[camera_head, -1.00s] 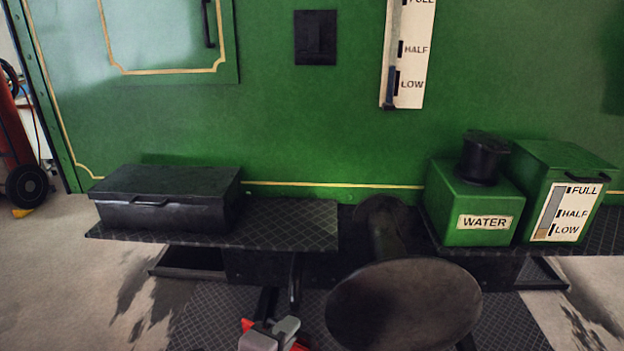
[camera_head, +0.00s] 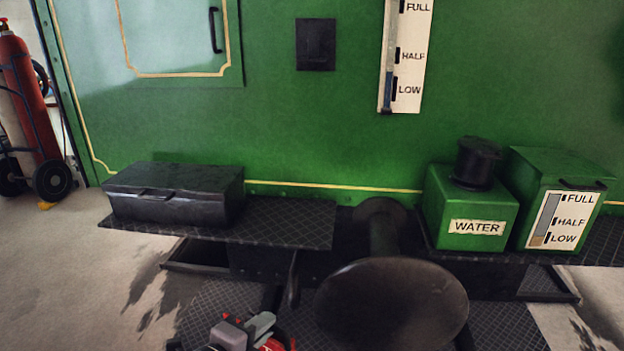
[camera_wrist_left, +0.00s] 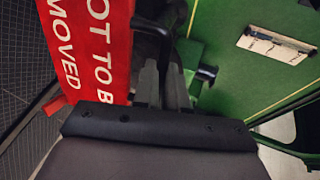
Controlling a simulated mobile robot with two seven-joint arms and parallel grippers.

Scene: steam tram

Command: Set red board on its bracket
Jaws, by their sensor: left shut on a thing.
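My left gripper (camera_head: 243,332) is at the bottom edge of the head view, low in front of the tram. It is shut on the red board (camera_wrist_left: 90,45), which carries white lettering including "MOVED" in the left wrist view. Only small red parts of the board (camera_head: 276,345) show in the head view. In the left wrist view a dark handle-like part stands between the board and the grey fingers (camera_wrist_left: 165,85). A square black plate (camera_head: 316,45) on the green tram wall may be the bracket; I cannot tell. My right gripper is not in view.
A round buffer (camera_head: 392,303) sticks out right of my left gripper. A black box (camera_head: 175,193) stands on the left ledge. A green water can (camera_head: 470,212) and a gauge box (camera_head: 556,205) stand on the right ledge. A wall gauge (camera_head: 407,60) hangs above. Floor at left is open.

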